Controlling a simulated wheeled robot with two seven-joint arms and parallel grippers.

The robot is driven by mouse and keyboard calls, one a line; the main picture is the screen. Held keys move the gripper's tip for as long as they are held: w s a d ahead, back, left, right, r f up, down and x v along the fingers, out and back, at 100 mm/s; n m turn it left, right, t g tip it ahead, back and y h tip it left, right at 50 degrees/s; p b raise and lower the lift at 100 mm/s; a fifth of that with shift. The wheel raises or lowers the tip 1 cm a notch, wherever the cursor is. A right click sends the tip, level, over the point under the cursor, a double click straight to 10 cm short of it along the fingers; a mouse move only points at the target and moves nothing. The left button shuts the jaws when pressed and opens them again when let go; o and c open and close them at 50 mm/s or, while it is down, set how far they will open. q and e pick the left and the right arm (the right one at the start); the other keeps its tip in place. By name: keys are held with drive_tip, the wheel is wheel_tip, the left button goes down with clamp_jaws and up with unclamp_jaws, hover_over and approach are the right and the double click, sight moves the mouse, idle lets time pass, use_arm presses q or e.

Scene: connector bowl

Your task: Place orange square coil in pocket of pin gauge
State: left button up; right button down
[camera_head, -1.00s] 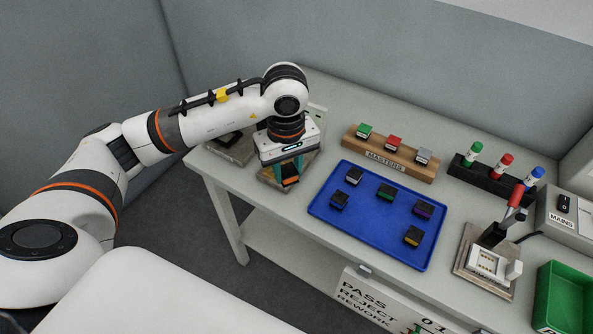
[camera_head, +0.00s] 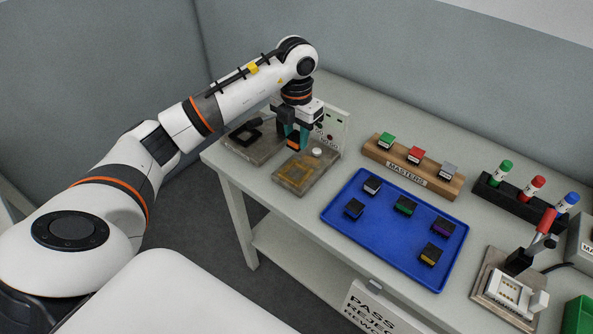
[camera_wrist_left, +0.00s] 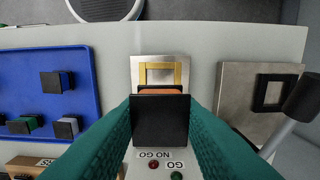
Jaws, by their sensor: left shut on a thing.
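My left gripper (camera_head: 294,141) is shut on the orange square coil (camera_head: 293,142), a black block with an orange band. The coil shows between the teal fingers in the left wrist view (camera_wrist_left: 160,120). It is held above the back part of a grey metal plate (camera_head: 284,178) with a yellow square pocket frame (camera_head: 292,175). A GO / NO GO panel (camera_head: 334,126) stands behind this plate, which looks like the pin gauge. In the wrist view the coil hides the near edge of the yellow frame (camera_wrist_left: 182,75). The coil appears apart from the frame. My right gripper is not in view.
A second plate (camera_head: 262,152) with a black square frame (camera_head: 244,135) and a lever is close on the left. A blue tray (camera_head: 345,222) with several coils lies to the right. Behind it are the MASTERS block (camera_head: 405,175) and a marker rack (camera_head: 515,199).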

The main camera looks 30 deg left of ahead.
use_arm(q)
wheel_tip(320, 180, down, 9)
drive_tip(key=shift+p, duration=0.95)
drive_tip(key=shift+f, duration=0.3)
drive_tip(key=o, duration=1)
drive_tip(key=shift+r, duration=0.15)
wheel_tip(320, 180, up, 12)
drive_tip(key=b, duration=0.2)
drive_tip(key=shift+b, duration=0.4)
